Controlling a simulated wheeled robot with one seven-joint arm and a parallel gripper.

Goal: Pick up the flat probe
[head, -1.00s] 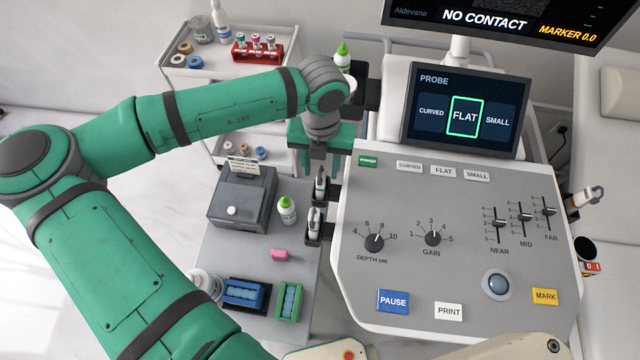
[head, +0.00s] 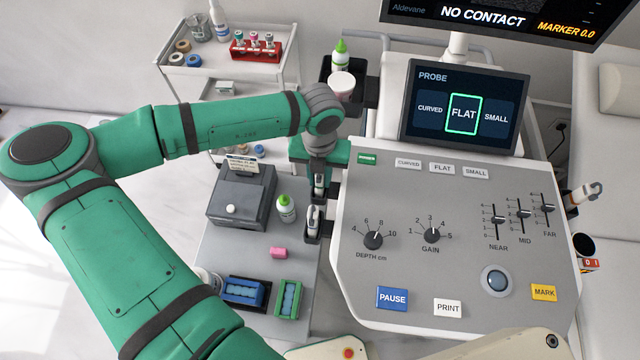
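Two white-topped probes sit upright in dark holders on the left side of the console. The farther probe (head: 320,183) is right under my gripper (head: 319,172), and its upper part is partly covered. The nearer probe (head: 313,219) stands clear in its holder. A third probe (head: 586,196) hangs on the console's right side. No label on the probes is legible, so I cannot tell which is flat. The probe screen (head: 465,112) has FLAT outlined in green. My gripper points down; its fingers are small and partly hidden, so their opening is unclear.
The console panel (head: 400,290) is close on the right. A dark holder with a white cup (head: 342,86) is behind my gripper.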

